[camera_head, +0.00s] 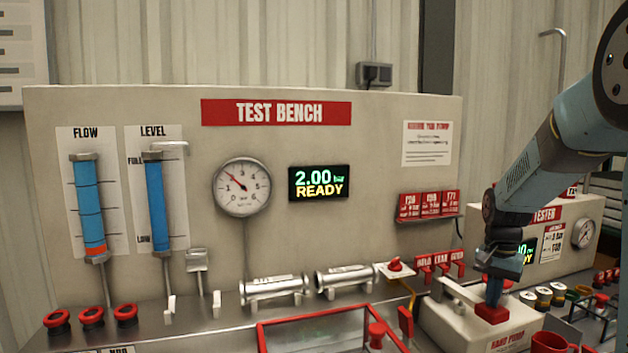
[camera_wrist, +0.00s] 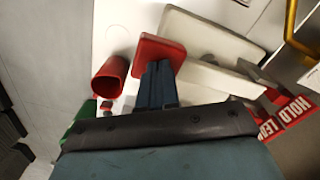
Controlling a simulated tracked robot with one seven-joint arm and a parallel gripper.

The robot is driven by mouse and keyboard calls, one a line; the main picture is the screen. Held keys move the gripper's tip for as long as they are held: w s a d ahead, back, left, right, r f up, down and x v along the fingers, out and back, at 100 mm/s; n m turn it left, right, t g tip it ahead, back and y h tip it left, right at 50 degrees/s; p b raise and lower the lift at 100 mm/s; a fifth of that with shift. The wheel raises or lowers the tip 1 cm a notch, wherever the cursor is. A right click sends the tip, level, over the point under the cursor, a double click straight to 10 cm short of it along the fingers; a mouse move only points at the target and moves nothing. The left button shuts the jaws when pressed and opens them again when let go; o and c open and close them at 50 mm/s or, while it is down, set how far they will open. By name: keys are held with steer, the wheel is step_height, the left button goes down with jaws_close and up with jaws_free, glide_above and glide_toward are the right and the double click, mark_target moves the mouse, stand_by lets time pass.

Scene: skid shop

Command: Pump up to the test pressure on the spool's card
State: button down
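The hand pump (camera_head: 455,322) is a cream box at the front right of the bench, with a red block (camera_head: 492,313) on it. My gripper (camera_head: 493,298) points down with its fingertips at the top of that block. In the wrist view my fingers (camera_wrist: 158,75) are side by side, closed together against the red block (camera_wrist: 160,48); firm contact is hard to judge. The green display (camera_head: 319,183) reads 2.00 bar, READY. The round gauge (camera_head: 241,187) has a red needle pointing up-left. Two silver flanged spools (camera_head: 275,288) (camera_head: 346,279) lie on the bench. I cannot read a spool card clearly.
A red valve knob (camera_head: 395,264) and red "hold/leak" tags (camera_head: 440,266) stand left of the pump. A red cup (camera_head: 548,343) is close on its right. The tester box (camera_head: 575,235) stands behind my gripper. A red-edged tray (camera_head: 325,318) lies left.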

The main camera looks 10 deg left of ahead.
stand_by(0.3)
steer(key=shift+r, duration=1.25)
step_height(320, 180, up, 7)
stand_by(0.5)
